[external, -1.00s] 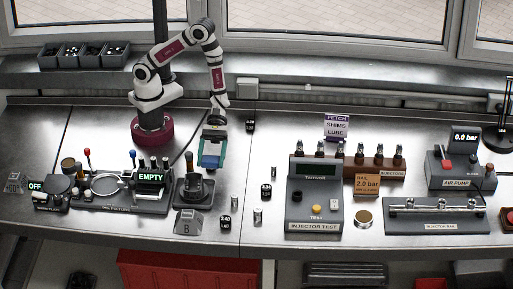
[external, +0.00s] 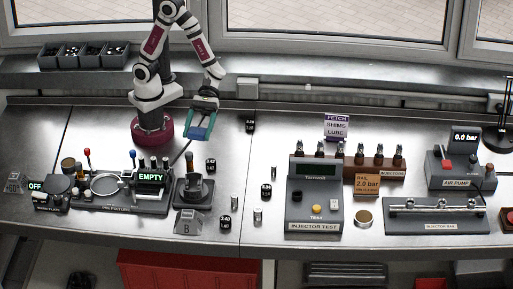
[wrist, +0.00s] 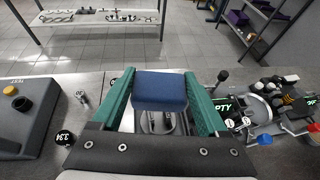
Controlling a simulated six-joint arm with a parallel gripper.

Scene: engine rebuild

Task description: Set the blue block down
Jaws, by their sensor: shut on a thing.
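The blue block (wrist: 160,88) is held between the two green fingers of my gripper (wrist: 158,97), in the wrist view.
Below the gripper, a dark stand (external: 193,192) and a small labelled black piece (external: 210,168) are on the metal bench. A fixture with an "EMPTY" display (external: 152,178) is at left; the injector tester (external: 314,205) is at right.

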